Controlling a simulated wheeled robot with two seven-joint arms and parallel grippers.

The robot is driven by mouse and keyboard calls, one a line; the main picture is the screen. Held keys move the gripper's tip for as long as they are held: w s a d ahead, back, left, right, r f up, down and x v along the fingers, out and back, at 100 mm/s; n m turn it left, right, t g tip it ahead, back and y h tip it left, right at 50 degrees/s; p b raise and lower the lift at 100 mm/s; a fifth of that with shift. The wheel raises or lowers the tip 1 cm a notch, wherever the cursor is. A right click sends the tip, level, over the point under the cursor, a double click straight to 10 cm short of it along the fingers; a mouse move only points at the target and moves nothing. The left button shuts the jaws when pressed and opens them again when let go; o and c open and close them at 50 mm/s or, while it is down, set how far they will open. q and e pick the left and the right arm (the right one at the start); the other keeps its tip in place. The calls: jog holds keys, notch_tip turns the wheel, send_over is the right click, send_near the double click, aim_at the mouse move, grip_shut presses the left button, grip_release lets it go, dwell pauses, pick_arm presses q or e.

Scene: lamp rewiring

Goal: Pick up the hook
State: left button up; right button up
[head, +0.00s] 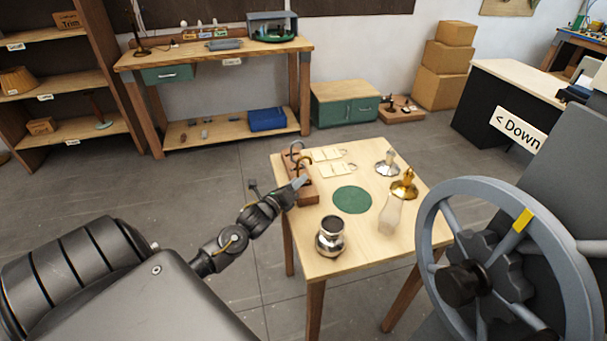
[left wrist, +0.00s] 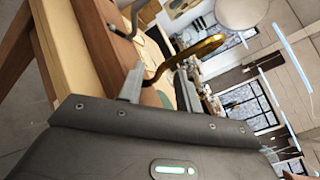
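A brass-coloured curved hook (head: 305,161) stands on a wooden block (head: 307,197) at the table's left edge. A grey hook (head: 296,148) stands behind it on the same block. My left gripper (head: 299,183) is at the block, right by the brass hook. In the left wrist view, the brass hook (left wrist: 190,55) rises from between the two spread fingers of the left gripper (left wrist: 158,86), and the grey hook (left wrist: 137,16) is beyond. I cannot tell whether a finger touches the brass hook. My right gripper is not in view.
The table (head: 285,160) also holds a silver pot (head: 330,238), a green round mat (head: 351,200), a clear glass piece (head: 392,214), a gold piece (head: 404,187) and a silver piece (head: 387,167). A large grey handwheel (head: 522,220) fills the right foreground.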

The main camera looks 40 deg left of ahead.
pick_arm(q)
jog(key=w, duration=0.3)
jog(key=shift+s+a, duration=0.1)
jog(key=shift+s, duration=0.05)
jog(key=shift+c, duration=0.5)
grip_shut()
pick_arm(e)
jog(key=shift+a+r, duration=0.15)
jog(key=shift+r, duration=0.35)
pick_arm(q)
jog(key=shift+r, duration=0.1)
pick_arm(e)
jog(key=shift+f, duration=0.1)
